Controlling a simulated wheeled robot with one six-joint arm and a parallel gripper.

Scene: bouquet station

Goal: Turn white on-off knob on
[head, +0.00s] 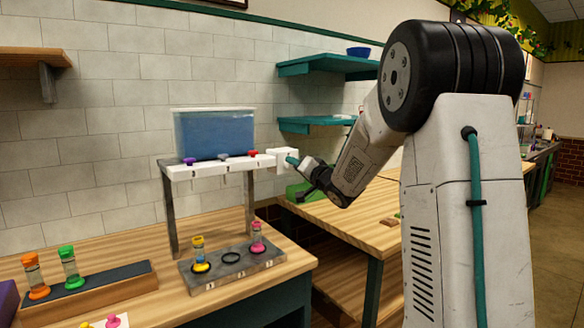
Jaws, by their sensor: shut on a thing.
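A white block (284,152), which looks like the white on-off knob or its housing, is at the right end of the white tap rack (208,171). My gripper (293,161) reaches it from the right with its teal fingertips against its front. The gripper is shut on the white knob there. The gripped part is small and mostly hidden by the fingertips, so its turn angle cannot be told.
A tank of blue liquid (214,133) stands on the rack above purple, white and red taps. Below is a grey holder (232,267) with yellow and pink vials. Orange and green vials stand at left. Teal shelves (325,65) hang behind my arm.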

